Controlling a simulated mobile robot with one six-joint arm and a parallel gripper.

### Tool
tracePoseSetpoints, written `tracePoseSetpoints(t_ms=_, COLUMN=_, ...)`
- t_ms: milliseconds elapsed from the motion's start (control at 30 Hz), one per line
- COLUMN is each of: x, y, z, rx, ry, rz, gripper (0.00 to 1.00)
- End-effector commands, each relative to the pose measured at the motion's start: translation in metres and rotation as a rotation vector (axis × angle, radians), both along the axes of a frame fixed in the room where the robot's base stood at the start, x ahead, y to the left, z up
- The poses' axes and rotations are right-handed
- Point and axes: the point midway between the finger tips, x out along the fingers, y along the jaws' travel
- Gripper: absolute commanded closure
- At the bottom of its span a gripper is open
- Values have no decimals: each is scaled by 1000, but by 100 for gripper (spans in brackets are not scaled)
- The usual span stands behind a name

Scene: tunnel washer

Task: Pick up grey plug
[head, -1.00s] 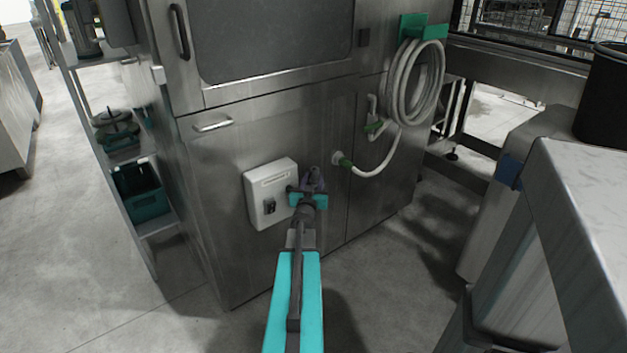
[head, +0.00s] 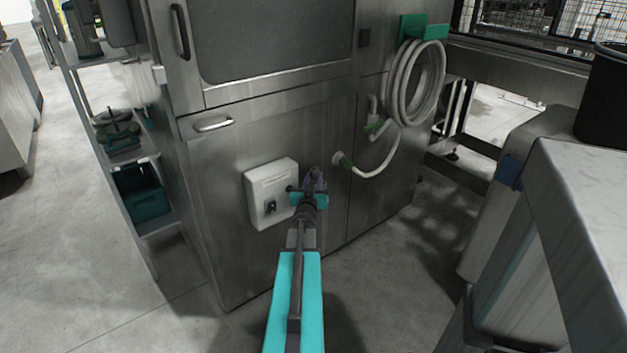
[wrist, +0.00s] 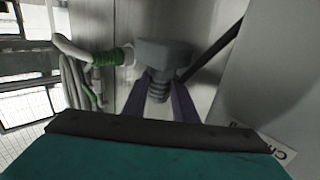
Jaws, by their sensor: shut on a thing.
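The grey plug (wrist: 163,55) shows in the wrist view, a blocky head with a ribbed neck. My gripper (wrist: 166,88) has its two purple fingers shut on the ribbed neck, one on each side. In the head view my gripper (head: 316,182) is just right of a white box (head: 270,180) on the steel cabinet front. The plug is mostly hidden there by my gripper and arm. I cannot tell whether the plug touches the box or the cabinet.
The steel cabinet (head: 225,170) stands close ahead. A white hose with green fittings (head: 415,85) hangs coiled to the right, its lower end joined to the cabinet. A grey machine (head: 590,210) stands at the right. The floor (head: 100,290) at left is clear.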

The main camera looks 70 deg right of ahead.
Motion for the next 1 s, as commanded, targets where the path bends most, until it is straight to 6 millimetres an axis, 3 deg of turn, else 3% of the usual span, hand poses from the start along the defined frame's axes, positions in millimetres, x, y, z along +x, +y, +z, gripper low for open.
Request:
tracePoseSetpoints(t_ms=367, x=-4, y=3, z=14, rx=-2, ry=-1, rz=0, gripper=99)
tracePoseSetpoints(t_ms=833, x=-3, y=3, z=73, rx=-2, ry=0, rz=1, gripper=99)
tracePoseSetpoints(t_ms=1000, x=-17, y=12, z=70, rx=-1, ry=0, rz=-1, gripper=99)
